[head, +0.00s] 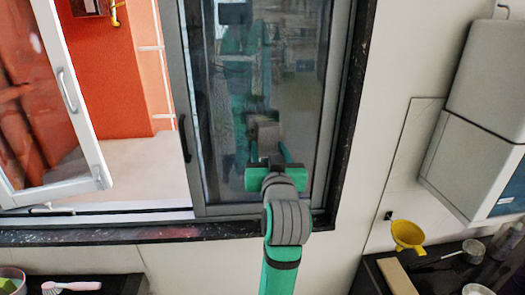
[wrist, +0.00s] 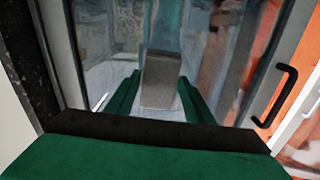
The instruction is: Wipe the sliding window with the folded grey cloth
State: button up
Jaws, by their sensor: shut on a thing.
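The sliding window (head: 305,110) has a dark grey frame and a reflective pane, and stands upright in front of me. My gripper (head: 268,152) is in front of the lower middle of this pane. It is shut on the folded grey cloth (head: 264,131), which sticks out beyond the green fingers toward the glass. In the wrist view, the cloth (wrist: 160,78) sits between the two fingers, with the pane (wrist: 110,50) behind it. I cannot tell whether the cloth touches the glass. The black window handle (wrist: 275,95) is at the right in that view.
A white-framed window leaf (head: 85,125) stands open at the left, with an orange wall beyond. A dark counter at lower right holds a yellow funnel (head: 408,235), a board (head: 396,277) and metal cups. A pink brush (head: 70,286) lies at lower left.

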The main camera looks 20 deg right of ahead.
jog(key=shift+s+d, duration=0.25)
jog(key=shift+d, duration=0.6)
jog(key=shift+s+d, duration=0.25)
jog(key=shift+d, duration=0.65)
jog(key=shift+s+d, duration=0.25)
jog(key=shift+d, duration=0.6)
jog(key=shift+w+r, duration=0.15)
jog(key=shift+r, duration=0.75)
jog(key=shift+w+a, duration=0.3)
jog(key=shift+a, duration=0.85)
jog(key=shift+w+a, duration=0.25)
jog(key=shift+a, duration=0.85)
jog(key=shift+w+a, duration=0.3)
jog(key=shift+a, duration=0.85)
jog(key=shift+w+a, duration=0.3)
jog(key=shift+a, duration=0.55)
jog(key=shift+w+a, duration=0.3)
jog(key=shift+a, duration=0.5)
jog(key=shift+r, duration=0.95)
jog(key=shift+s+d, duration=0.5)
jog(key=shift+d, duration=1.2)
jog(key=shift+s+d, duration=0.55)
jog(key=shift+d, duration=1.1)
jog(key=shift+s+d, duration=0.5)
jog(key=shift+d, duration=1.2)
jog(key=shift+s, duration=0.15)
jog(key=shift+v, duration=2.85)
jog(key=shift+s, duration=0.15)
